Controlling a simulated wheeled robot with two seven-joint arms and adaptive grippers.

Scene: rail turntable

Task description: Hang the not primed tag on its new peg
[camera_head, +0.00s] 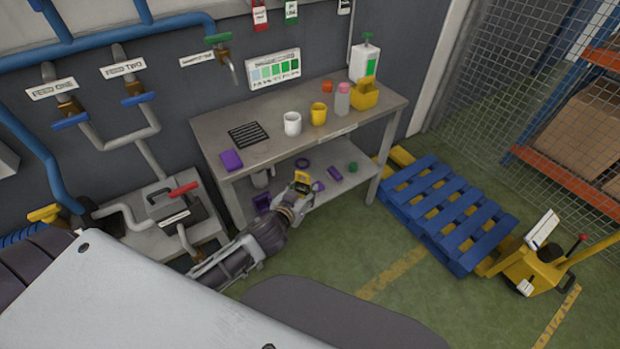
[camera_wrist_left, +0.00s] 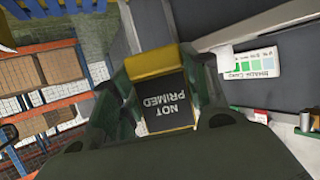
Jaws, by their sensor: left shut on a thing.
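The not primed tag (camera_wrist_left: 163,104) is black with white lettering and a yellow edge. It fills the middle of the left wrist view, its words upside down. My left gripper (camera_wrist_left: 157,75) is shut on it, one finger on each side. In the head view my left gripper (camera_head: 303,188) holds the tag (camera_head: 304,178) in front of the workbench's lower shelf, below the tabletop edge. A red and white tag (camera_head: 260,16), a green and white tag (camera_head: 291,12) and a white tag (camera_head: 344,6) hang on the wall at the top. I cannot make out an empty peg.
The workbench (camera_head: 222,120) carries a white mug (camera_head: 292,124), a yellow mug (camera_head: 318,114), a bottle (camera_head: 342,99) and a yellow caddy (camera_head: 365,94). A colour chart (camera_head: 273,69) is on the wall. A blue pallet (camera_head: 447,208) lies to the right. The green floor between is open.

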